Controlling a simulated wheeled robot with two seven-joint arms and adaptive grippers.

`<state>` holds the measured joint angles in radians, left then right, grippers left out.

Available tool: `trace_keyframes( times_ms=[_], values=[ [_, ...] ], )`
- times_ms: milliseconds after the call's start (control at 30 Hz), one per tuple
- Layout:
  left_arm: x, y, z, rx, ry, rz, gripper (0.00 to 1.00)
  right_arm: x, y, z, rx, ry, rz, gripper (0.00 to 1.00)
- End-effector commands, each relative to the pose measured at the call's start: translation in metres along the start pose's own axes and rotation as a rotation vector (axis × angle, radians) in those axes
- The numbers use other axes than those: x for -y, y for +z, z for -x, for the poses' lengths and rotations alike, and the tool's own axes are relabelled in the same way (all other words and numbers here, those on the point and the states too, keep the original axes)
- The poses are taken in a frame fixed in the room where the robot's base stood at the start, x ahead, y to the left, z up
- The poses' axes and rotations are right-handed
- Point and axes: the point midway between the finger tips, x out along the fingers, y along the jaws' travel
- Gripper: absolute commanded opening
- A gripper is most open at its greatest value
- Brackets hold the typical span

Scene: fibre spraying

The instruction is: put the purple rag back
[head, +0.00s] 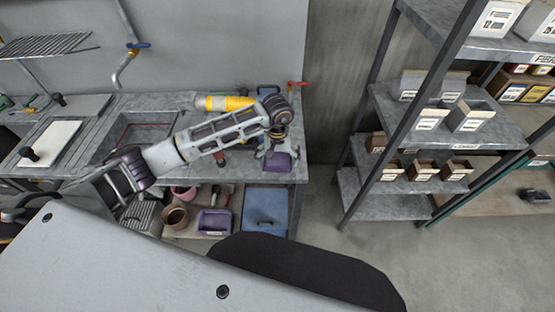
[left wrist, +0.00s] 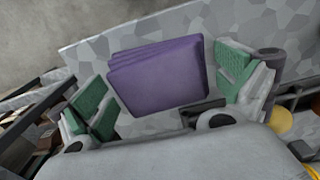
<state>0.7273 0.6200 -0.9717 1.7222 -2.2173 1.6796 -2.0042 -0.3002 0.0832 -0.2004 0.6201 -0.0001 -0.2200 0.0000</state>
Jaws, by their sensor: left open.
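The purple rag (head: 279,164) is a folded stack at the right front end of the grey counter. My left gripper (head: 276,147) is directly over it in the head view, at the end of my outstretched left arm. In the left wrist view the purple rag (left wrist: 160,76) shows between the two green-padded fingers of my left gripper (left wrist: 165,88). The fingers are open, one on either side of the rag, with gaps visible. How far down they reach beside it is hard to tell. My right gripper is not in view.
The grey counter (head: 228,172) holds a sink (head: 142,133) and a yellow cylinder (head: 222,103). Under it stand a purple container (head: 213,221) and a blue bin (head: 265,208). A metal shelf (head: 400,105) with boxes stands to the right, with open floor before it.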

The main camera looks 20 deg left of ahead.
Motion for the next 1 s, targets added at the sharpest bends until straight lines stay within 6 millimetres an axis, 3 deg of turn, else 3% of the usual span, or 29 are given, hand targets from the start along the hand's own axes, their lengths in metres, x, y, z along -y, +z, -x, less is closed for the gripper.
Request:
trace_keyframes(
  times_ms=[367,1000],
  values=[
    [0.0,-0.001,0.013,-0.003,0.001,0.0,1.0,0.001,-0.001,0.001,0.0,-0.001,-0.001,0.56],
    [0.0,-0.001,0.088,-0.003,0.001,0.0,1.0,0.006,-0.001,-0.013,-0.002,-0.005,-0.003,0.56]
  ],
)
